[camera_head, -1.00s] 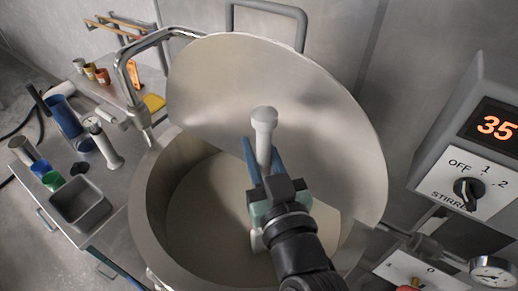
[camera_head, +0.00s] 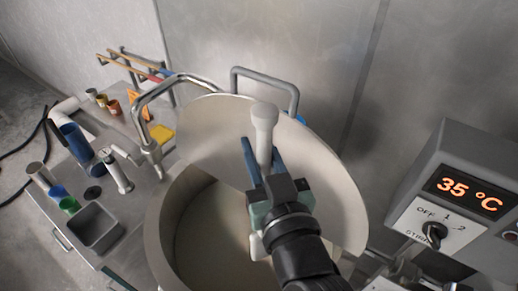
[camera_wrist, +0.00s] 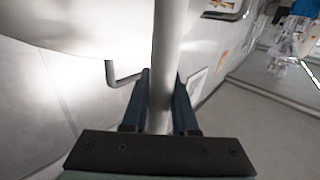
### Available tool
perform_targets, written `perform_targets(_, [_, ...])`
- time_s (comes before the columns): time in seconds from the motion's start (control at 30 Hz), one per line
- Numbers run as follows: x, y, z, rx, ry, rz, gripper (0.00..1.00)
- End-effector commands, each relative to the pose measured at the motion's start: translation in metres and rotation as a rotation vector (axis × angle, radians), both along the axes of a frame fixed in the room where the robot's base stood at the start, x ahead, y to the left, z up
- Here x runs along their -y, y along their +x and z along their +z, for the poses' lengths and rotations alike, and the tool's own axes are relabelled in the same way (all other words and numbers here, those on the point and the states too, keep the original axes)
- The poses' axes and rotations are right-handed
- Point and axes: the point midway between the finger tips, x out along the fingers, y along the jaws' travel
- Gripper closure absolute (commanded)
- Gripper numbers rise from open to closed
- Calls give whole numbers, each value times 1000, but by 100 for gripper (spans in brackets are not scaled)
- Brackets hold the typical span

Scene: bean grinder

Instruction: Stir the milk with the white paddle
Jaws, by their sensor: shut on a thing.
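My gripper (camera_head: 257,165) is shut on the white paddle (camera_head: 264,122), holding it by its upright handle. The knobbed top stands above the blue fingers, and a short pale part shows below the gripper. The paddle's lower end is hidden behind my arm. In the wrist view, the handle (camera_wrist: 165,60) runs between the two fingers (camera_wrist: 161,108). The large steel kettle (camera_head: 165,215) is open below, with its round lid (camera_head: 325,185) raised behind the paddle. A smooth pale surface, seemingly the milk (camera_head: 205,245), shows inside. I cannot tell whether the paddle touches it.
A control box (camera_head: 470,185) at the right reads 35 °C and has a stirrer knob. A bent metal pipe (camera_head: 150,95) arches at the kettle's left. The steel side table (camera_head: 120,190) holds cups, a blue jug (camera_head: 75,140) and a grey basin (camera_head: 95,228).

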Motion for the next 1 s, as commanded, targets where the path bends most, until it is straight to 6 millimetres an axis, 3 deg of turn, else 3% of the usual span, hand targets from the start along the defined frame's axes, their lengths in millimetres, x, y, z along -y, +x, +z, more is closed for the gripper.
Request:
perform_targets(0.03, [0,0,15,6,2,-1,100])
perform_targets(0.5, [1,0,72,5,0,-2,100])
perform_targets(0.7, [0,0,84,4,0,-1,100])
perform_targets(1.0, [0,0,86,4,0,0,100])
